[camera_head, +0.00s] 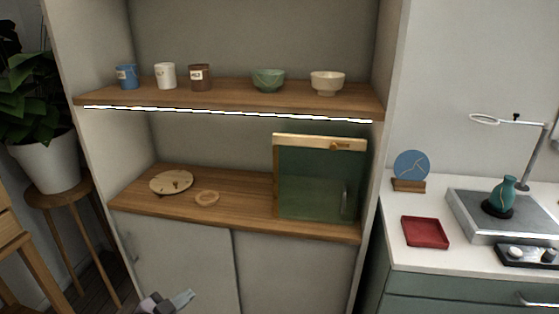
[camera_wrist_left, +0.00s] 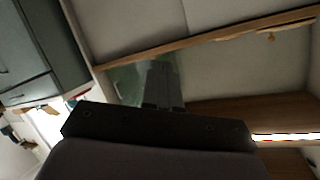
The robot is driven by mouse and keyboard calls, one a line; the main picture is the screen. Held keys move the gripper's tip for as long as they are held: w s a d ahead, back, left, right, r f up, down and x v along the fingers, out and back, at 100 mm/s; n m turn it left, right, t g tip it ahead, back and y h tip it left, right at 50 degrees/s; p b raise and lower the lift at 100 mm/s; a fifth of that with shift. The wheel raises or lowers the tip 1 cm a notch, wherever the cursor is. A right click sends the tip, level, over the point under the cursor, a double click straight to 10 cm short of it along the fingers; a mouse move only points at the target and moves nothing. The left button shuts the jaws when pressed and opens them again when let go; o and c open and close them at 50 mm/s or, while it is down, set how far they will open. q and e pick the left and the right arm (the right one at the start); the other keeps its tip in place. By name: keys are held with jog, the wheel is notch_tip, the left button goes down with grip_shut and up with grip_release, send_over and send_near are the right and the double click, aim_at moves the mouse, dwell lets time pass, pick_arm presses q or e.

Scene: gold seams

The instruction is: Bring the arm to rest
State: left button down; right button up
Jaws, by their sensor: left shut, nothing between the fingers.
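My left gripper (camera_head: 184,298) shows at the bottom edge of the head view, in front of the pale lower cupboard doors (camera_head: 185,255). Its fingers are together with nothing between them, and it looks apart from the doors. In the left wrist view the dark fingers (camera_wrist_left: 163,88) point toward the shelf unit, which appears turned over there. Most of my left arm is below the head view. My right gripper is in neither view.
The upper shelf (camera_head: 230,97) holds several cups and bowls. A plant (camera_head: 45,130) stands left; a counter (camera_head: 410,255) with a red tray (camera_head: 425,232) stands right.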

pick_arm(q)
jog(key=s+a+f+n+g+y, duration=0.2)
jog(key=s+a, duration=0.2)
jog(key=s, duration=0.9)
jog(key=s+a+f+n+g+y, duration=0.1)
jog(key=s+a+f+y, duration=0.15)
jog(key=s, duration=1.05)
jog(key=d+r+n+p, duration=0.1)
jog(key=d+n, duration=0.4)
jog(key=d, duration=0.4)
jog(key=shift+w+r+t+h, duration=0.2)
jog(key=shift+r+t+h, duration=0.05)
jog(key=shift+t+h, duration=0.1)
jog(key=c, duration=1.8)
grip_release()
jog(key=shift+d, duration=0.1)
